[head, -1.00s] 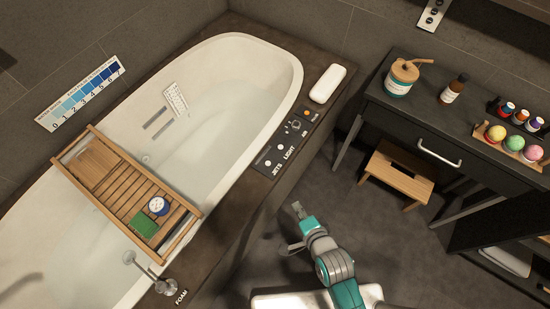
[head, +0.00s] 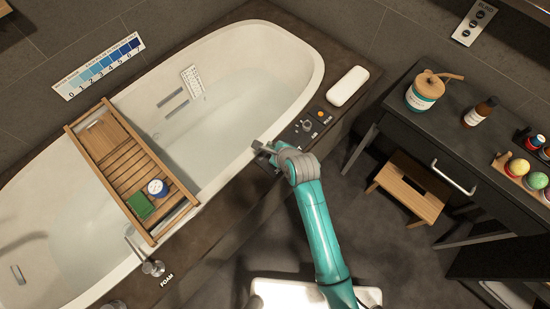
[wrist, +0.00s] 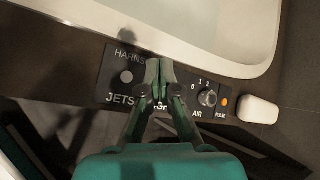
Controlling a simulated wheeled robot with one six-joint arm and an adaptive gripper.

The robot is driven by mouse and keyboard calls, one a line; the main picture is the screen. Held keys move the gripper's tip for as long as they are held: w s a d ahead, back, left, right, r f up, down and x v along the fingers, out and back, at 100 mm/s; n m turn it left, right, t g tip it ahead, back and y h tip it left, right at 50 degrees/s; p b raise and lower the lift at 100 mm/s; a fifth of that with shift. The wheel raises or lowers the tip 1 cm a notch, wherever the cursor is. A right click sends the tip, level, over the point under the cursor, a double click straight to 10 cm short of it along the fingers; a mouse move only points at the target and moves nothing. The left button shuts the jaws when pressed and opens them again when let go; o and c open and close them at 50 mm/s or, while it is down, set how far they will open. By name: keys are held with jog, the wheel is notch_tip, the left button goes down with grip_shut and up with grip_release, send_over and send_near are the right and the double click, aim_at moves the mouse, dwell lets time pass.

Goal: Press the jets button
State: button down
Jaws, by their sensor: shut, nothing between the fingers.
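The jets button is a small grey round button (wrist: 126,76) on a black panel, above the word JETS in the wrist view. In the head view it is hidden by my arm. My gripper (wrist: 160,66) is shut and empty. Its fingertips show just right of the jets button, covering part of the LIGHT label. In the head view my gripper (head: 264,148) is over the near end of the control strip on the tub's edge. I cannot tell whether the fingertips touch the panel.
To the right on the panel are the AIR knob (wrist: 207,98) and the orange PULSE button (wrist: 225,101). A white rounded block (head: 347,86) lies on the ledge beyond. The bathtub (head: 255,42) holds a wooden tray (head: 112,160) across it. A stool (head: 410,188) stands right.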

jog(key=shift+f, duration=0.15)
jog(key=shift+f, duration=4.25)
jog(key=shift+f, duration=0.25)
jog(key=shift+f, duration=0.15)
jog(key=shift+f, duration=0.4)
jog(key=shift+r, duration=0.8)
jog(key=shift+r, duration=2.5)
